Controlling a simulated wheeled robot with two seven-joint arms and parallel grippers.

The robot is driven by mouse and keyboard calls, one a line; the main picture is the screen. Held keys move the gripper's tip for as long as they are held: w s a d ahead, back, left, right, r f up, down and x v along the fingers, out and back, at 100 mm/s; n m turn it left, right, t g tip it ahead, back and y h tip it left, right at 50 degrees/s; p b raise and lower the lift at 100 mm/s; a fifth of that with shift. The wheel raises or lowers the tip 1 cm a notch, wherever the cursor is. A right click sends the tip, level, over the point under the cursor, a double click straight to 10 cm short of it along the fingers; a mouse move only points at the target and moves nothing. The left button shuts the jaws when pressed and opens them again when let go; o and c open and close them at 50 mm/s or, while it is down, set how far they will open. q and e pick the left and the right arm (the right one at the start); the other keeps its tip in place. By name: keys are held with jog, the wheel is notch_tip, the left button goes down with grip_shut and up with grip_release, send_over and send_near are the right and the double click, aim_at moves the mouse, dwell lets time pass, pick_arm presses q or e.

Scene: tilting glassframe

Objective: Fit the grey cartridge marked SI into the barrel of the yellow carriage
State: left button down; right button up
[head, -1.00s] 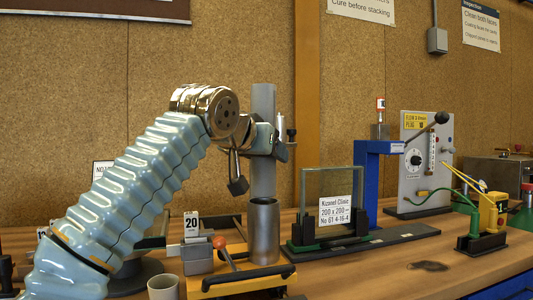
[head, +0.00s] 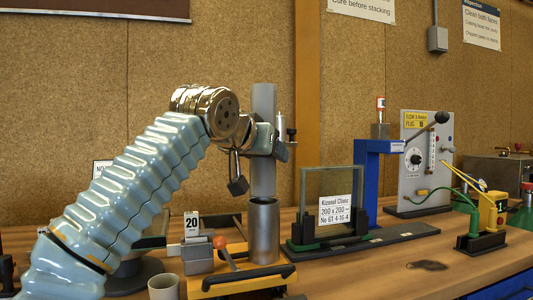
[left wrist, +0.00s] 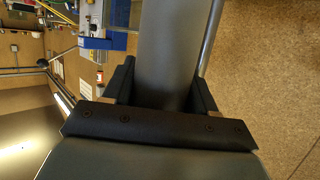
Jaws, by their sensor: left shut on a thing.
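A grey cartridge (head: 263,100) stands upright in my left gripper (head: 268,140). The gripper is shut around its middle; in the left wrist view the cartridge (left wrist: 166,45) sits between the two dark fingers (left wrist: 160,85). The SI mark is not visible. Directly below is the grey barrel (head: 263,235) of the yellow carriage (head: 230,286). The cartridge's lower end meets the barrel's open mouth in the head view; I cannot tell how far inside it is, if at all. My right gripper is not in view.
A grey block marked 20 (head: 198,258) and an orange-knobbed lever (head: 220,242) are close left of the barrel. A cup (head: 164,287) stands in front. A glass pane in a frame (head: 335,190) and a blue post (head: 367,185) stand to the right. Bench at front right is mostly clear.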

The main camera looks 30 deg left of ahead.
aim_at(266, 191)
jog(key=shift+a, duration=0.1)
pick_arm(q)
jog(key=shift+f, duration=0.15)
jog(key=shift+f+b, duration=0.2)
jog(key=shift+b, duration=0.15)
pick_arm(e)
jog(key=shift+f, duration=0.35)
pick_arm(q)
jog(key=shift+f+b, duration=3.1)
jog(key=shift+f, duration=0.5)
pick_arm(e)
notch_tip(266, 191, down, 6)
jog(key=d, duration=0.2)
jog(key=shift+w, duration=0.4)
pick_arm(q)
jog(key=shift+c, duration=1.3)
grip_release()
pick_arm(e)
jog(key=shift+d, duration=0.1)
pick_arm(q)
jog(key=shift+s, duration=0.1)
jog(key=p+v, duration=0.1)
jog(key=v, duration=1.2)
jog(key=shift+s, duration=0.35)
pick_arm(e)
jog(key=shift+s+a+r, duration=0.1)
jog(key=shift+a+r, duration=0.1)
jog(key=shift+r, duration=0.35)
pick_arm(q)
jog(key=shift+r, duration=0.15)
